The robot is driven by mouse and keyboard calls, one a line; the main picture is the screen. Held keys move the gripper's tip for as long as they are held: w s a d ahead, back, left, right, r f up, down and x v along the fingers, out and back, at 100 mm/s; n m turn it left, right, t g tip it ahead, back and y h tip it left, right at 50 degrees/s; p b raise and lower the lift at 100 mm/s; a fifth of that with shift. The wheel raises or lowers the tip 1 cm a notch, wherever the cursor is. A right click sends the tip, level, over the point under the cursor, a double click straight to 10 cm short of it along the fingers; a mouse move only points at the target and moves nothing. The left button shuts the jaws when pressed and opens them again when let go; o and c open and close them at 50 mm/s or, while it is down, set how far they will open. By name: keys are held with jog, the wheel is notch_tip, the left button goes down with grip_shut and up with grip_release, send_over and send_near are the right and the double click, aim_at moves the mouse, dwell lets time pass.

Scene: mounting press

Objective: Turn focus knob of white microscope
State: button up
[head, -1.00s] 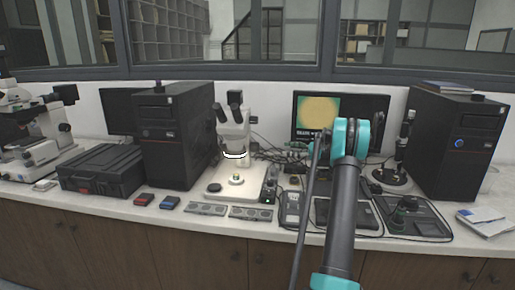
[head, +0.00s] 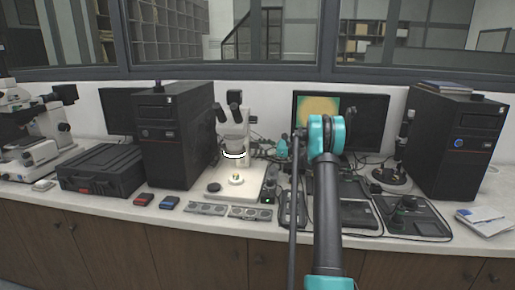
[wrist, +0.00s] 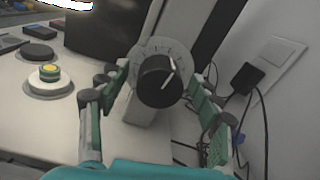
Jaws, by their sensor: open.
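The white microscope (head: 234,140) stands in the middle of the bench in the head view, with black eyepieces and a pale base plate. In the wrist view its black round focus knob (wrist: 160,82) with a white pointer line sits in front of a pale graduated dial (wrist: 150,53). My gripper (wrist: 158,92) is open, with one teal finger on each side of the knob. Gaps show between the fingers and the knob, though depth is hard to judge. In the head view my arm hides most of the gripper; a teal part shows right of the microscope.
A black computer tower (head: 177,135) stands close left of the microscope. A monitor (head: 365,118) is behind my arm. A black plug (wrist: 246,78) with hanging cables is right of my fingers. A larger microscope (head: 30,130) stands at far left.

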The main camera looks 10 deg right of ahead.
jog(key=shift+c, duration=0.3)
jog(key=c, duration=1.1)
jog(key=shift+n, duration=0.3)
jog(key=shift+s+f+n, duration=0.1)
jog(key=shift+n, duration=3.2)
jog(key=o, duration=1.2)
jog(key=shift+c, duration=0.2)
